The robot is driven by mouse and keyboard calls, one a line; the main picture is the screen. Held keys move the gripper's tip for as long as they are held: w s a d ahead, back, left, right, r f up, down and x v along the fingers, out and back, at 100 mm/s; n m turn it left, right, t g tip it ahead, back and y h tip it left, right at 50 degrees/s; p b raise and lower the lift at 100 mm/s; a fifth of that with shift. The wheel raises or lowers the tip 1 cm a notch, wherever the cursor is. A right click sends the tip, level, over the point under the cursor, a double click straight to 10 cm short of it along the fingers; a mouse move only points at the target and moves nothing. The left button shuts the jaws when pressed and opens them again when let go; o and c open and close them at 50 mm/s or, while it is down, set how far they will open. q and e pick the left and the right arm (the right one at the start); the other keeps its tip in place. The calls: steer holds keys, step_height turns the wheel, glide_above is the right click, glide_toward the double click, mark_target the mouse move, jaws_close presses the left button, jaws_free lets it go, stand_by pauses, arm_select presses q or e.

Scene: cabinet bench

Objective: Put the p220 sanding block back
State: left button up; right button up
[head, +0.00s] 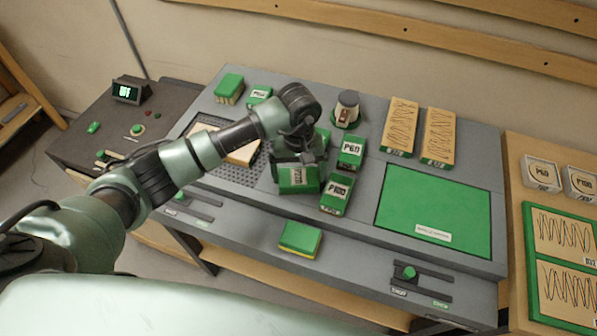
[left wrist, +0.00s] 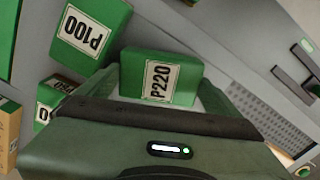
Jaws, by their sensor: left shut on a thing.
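The P220 sanding block (head: 299,183) is green with a white label. My left gripper (head: 297,162) is shut on it, over the middle of the grey bench. In the left wrist view the P220 block (left wrist: 160,78) sits between the two fingers, its label facing the camera. I cannot tell whether its underside touches the bench. The P100 block (head: 336,193) stands just to its right, and the P60 block (head: 351,152) is behind that one. Both also show at the left of the left wrist view. My right gripper is not in view.
A perforated plate (head: 236,173) with a wooden piece (head: 243,155) lies left of the gripper. A green mat (head: 433,212) is at the right. A yellow-green pad (head: 300,238) lies at the front. A round device (head: 347,109) and two scribbled boards (head: 400,125) stand at the back.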

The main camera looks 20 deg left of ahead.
mark_target(299, 176)
arm_select(q)
steer(key=shift+f, duration=0.2)
steer(key=o, duration=1)
steer(key=shift+r, duration=0.1)
steer(key=shift+c, duration=0.2)
steer(key=shift+r, duration=0.1)
step_height(299, 176, up, 12)
steer(key=b, duration=0.4)
